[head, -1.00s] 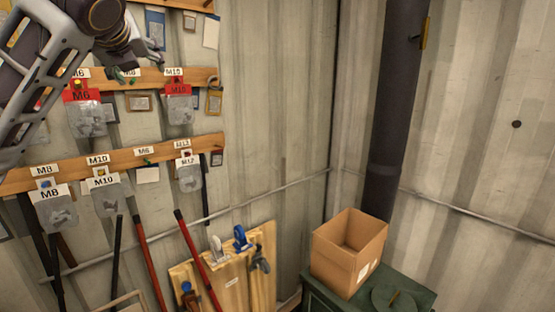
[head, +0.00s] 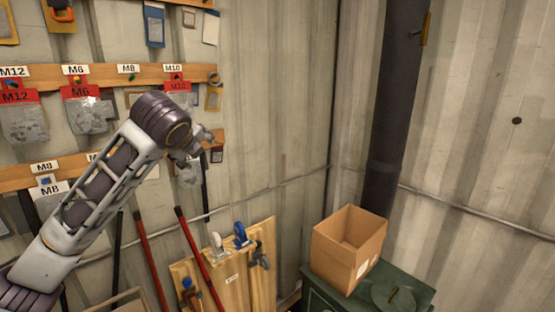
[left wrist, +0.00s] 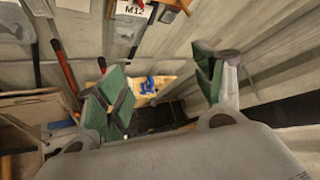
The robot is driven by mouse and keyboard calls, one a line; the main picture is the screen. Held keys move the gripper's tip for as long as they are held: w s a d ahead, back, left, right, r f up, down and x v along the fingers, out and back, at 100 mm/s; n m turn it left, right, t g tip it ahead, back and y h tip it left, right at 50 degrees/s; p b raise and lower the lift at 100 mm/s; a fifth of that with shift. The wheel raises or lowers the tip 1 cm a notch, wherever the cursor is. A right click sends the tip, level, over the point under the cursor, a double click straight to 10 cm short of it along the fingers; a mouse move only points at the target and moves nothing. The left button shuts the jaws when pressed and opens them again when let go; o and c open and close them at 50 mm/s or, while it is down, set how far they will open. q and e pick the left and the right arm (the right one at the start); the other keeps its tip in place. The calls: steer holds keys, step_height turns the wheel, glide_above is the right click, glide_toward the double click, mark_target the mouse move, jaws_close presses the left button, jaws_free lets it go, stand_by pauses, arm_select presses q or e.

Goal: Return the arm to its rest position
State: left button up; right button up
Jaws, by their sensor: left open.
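My left arm comes in from the lower left in the head view, with its wrist in front of the wall racks. My left gripper (head: 205,143) is partly hidden behind the wrist there. In the left wrist view the left gripper (left wrist: 163,92) shows two green-padded fingers spread wide apart, with nothing between them. It is apart from the wall and the racks. My right arm and gripper are in neither view.
Wooden rails (head: 108,76) on the left wall carry labelled bags of parts, such as a red-topped M6 bag (head: 86,112). Red-handled tools and a wooden board (head: 236,283) lean below. An open cardboard box (head: 335,258) stands on a green cabinet (head: 425,295) at right.

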arm_select(q)
steer(key=s+d+f+n+g+h, duration=0.1)
steer(key=s+d+f+n, duration=0.15)
steer(key=f, duration=0.75)
steer(key=s+d+f+n+g+h, duration=0.1)
steer(key=s+f+n, duration=0.3)
steer(key=f, duration=0.6)
steer(key=s+d+f+n+g+h, duration=0.1)
steer(key=s+d+f+n+g, duration=0.15)
steer(key=f, duration=0.75)
steer(key=s+a+f+n+g+y, duration=0.1)
steer(key=s+a+f+n+g, duration=0.15)
steer(key=s+f+n, duration=0.65)
steer(key=s+a+f+n+g, duration=0.1)
steer(key=s+a+f+n, duration=0.35)
steer(key=s+f, duration=0.85)
steer(key=s+f+g+b, duration=0.1)
steer(key=s+f, duration=0.2)
steer(key=f, duration=1.4)
steer(key=s+f+b, duration=0.1)
steer(key=s+f, duration=0.1)
steer(key=f, duration=1.4)
steer(key=s+a+f+g+b, duration=0.1)
steer(key=s+a+f+b, duration=0.1)
steer(key=s+f, duration=2)
steer(key=shift+s+a+g, duration=0.2)
steer(key=shift+a+g, duration=0.1)
steer(key=shift+a, duration=0.35)
